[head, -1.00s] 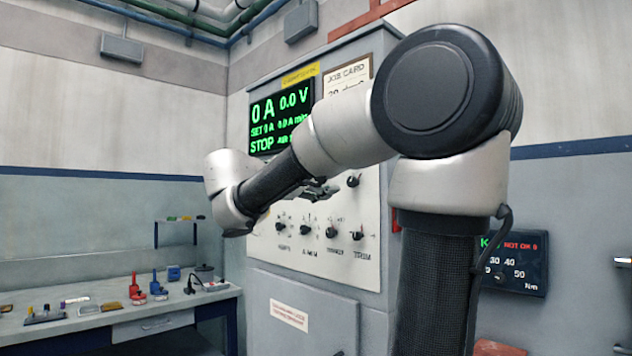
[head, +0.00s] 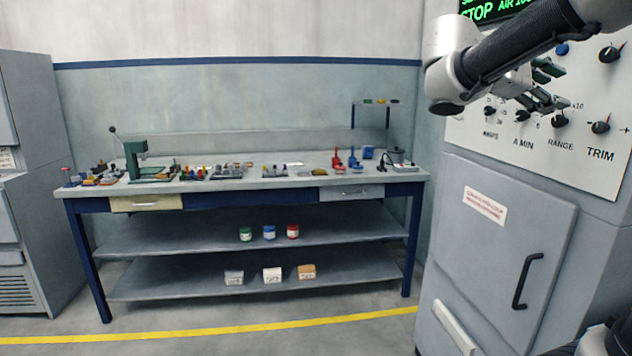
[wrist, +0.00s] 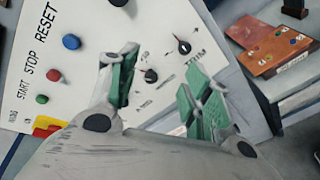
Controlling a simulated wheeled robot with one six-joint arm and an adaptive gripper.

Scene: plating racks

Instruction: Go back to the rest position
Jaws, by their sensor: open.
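My gripper (head: 543,88) is at the upper right of the head view, in front of the control panel (head: 600,160) of a grey cabinet. Its green-padded fingers are apart with nothing between them. In the wrist view my gripper (wrist: 162,88) is also open and empty, with the panel behind it. The panel there shows a blue button (wrist: 71,42), a red button (wrist: 54,75) and a green button (wrist: 42,99), beside the words RESET, STOP and START. I cannot tell whether a finger touches the panel.
A workbench (head: 230,187) with tools and small parts stands along the back wall, with jars and boxes on its lower shelves. A grey cabinet (head: 25,180) stands at the left. A yellow line (head: 230,329) crosses the open floor. A brown block (wrist: 270,45) shows in the wrist view.

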